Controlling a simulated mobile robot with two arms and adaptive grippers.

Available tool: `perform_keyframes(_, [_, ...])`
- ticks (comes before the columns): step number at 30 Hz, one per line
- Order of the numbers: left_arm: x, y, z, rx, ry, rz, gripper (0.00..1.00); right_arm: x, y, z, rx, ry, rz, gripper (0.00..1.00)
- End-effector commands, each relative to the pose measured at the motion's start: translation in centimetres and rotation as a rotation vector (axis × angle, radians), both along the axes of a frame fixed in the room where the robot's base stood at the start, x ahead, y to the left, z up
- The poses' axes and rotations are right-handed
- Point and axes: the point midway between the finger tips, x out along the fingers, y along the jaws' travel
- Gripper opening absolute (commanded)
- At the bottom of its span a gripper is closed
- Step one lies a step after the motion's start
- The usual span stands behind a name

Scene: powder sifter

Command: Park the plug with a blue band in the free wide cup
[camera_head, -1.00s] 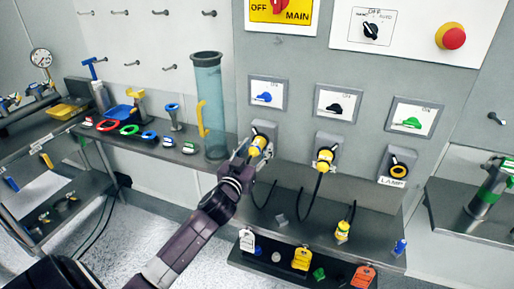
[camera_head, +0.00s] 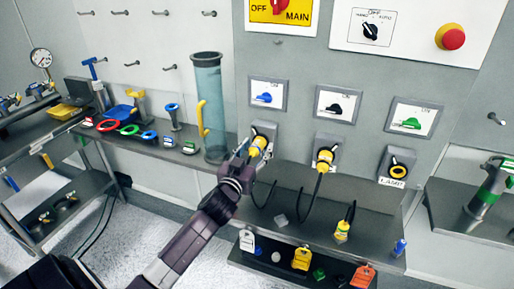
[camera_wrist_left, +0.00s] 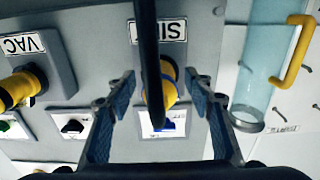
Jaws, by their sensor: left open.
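A yellow plug (camera_head: 258,146) sits in the leftmost panel socket, below the blue switch. It also shows in the left wrist view (camera_wrist_left: 158,92), with a bluish part near its cable end and its dark cable crossing in front. My left gripper (camera_head: 246,152) is at this plug. In the left wrist view its jaws (camera_wrist_left: 161,88) are open, one on each side of the plug, with gaps visible. A second yellow plug (camera_head: 325,158) is in the middle socket, and another (camera_head: 342,231) stands on the shelf. I cannot tell which holder is the free wide cup.
A tall clear tube (camera_head: 208,110) with a yellow handle stands just left of my gripper. Cables hang below the sockets. The right socket (camera_head: 397,168) has no plug. A shelf (camera_head: 310,228) below carries a small pale block (camera_head: 281,220) and a blue item (camera_head: 399,247).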

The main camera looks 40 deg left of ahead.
Motion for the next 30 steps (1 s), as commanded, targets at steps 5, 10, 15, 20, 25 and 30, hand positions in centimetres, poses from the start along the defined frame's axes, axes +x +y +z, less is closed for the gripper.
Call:
perform_keyframes(5, [0.00, -0.01, 0.00, 0.000, 0.000, 0.000, 0.48, -0.01, 0.00, 0.17, 0.000, 0.000, 0.000, 0.00])
perform_keyframes(10, [0.00, 0.00, 0.00, 0.000, 0.000, 0.000, 0.41, 0.00, 0.00, 0.16, 0.000, 0.000, 0.000, 0.00])
perform_keyframes(15, [0.00, 0.00, 0.00, 0.000, 0.000, 0.000, 0.23, 0.00, 0.00, 0.16, 0.000, 0.000, 0.000, 0.00])
perform_keyframes(20, [0.00, 0.01, 0.00, 0.000, 0.000, 0.000, 0.05, 0.00, 0.00, 0.16, 0.000, 0.000, 0.000, 0.00])
perform_keyframes(25, [0.00, 0.00, 0.07, 0.000, -0.001, 0.000, 0.00, -0.01, 0.00, 0.17, 0.000, 0.000, 0.000, 0.00])
perform_keyframes(30, [-0.38, -0.11, 0.07, 0.000, -0.001, 0.000, 0.00, -0.02, 0.00, 0.31, 0.000, 0.000, 0.000, 0.00])
